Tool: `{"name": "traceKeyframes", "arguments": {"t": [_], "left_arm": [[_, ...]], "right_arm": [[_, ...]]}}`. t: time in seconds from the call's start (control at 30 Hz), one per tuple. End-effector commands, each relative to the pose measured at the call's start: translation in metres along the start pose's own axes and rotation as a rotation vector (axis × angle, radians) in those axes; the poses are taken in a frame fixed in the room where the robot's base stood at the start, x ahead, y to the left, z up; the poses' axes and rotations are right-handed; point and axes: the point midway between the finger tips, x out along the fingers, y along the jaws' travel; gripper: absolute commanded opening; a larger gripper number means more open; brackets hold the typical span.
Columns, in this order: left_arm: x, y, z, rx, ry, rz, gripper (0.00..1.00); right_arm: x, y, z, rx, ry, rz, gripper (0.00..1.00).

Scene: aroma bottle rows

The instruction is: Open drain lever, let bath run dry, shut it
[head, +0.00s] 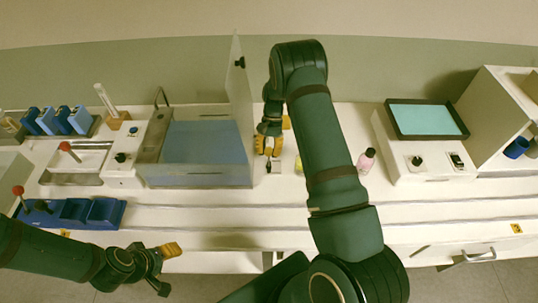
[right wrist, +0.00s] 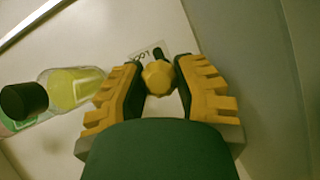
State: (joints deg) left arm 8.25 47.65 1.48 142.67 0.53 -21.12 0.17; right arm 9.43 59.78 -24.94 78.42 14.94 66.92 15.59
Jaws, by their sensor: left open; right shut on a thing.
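The bath (head: 150,180) is a clear-walled basin at the left middle of the bench, with blue liquid (head: 205,142) visible in it. In the right wrist view, a yellow faceted knob (right wrist: 158,77), which looks like the drain lever's end, sits between the fingers of my right gripper (right wrist: 158,85). The gripper is shut on it. In the head view my right gripper (head: 269,146) is just right of the bath; the lever is mostly hidden there. My left gripper (head: 168,270) is open and empty, in front of the bench at lower left.
A yellow-green bottle with a black cap (right wrist: 75,88) lies close left of the right gripper in its wrist view. A pink bottle (head: 366,161) stands right of my arm. An upright panel (head: 239,95) rises at the bath's right. Blue racks (head: 75,212) are at left.

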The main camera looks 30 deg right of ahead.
Motion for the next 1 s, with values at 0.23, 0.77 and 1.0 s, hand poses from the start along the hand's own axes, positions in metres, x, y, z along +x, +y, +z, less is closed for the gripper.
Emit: {"name": "traceKeyframes", "arguments": {"t": [0.23, 0.77, 1.0], "left_arm": [[0.041, -0.014, 0.006, -0.001, -0.002, -0.008, 0.61], [0.068, -0.024, 0.019, 0.009, -0.029, -0.006, 0.61], [0.068, -0.024, 0.020, 0.009, -0.029, -0.005, 0.61]], "right_arm": [[0.004, -0.003, -0.016, 0.019, -0.163, 0.039, 0.00], [-0.001, -0.006, -0.023, 0.035, -0.320, 0.079, 0.00], [-0.002, -0.006, -0.023, 0.035, -0.324, 0.080, 0.00]]}}
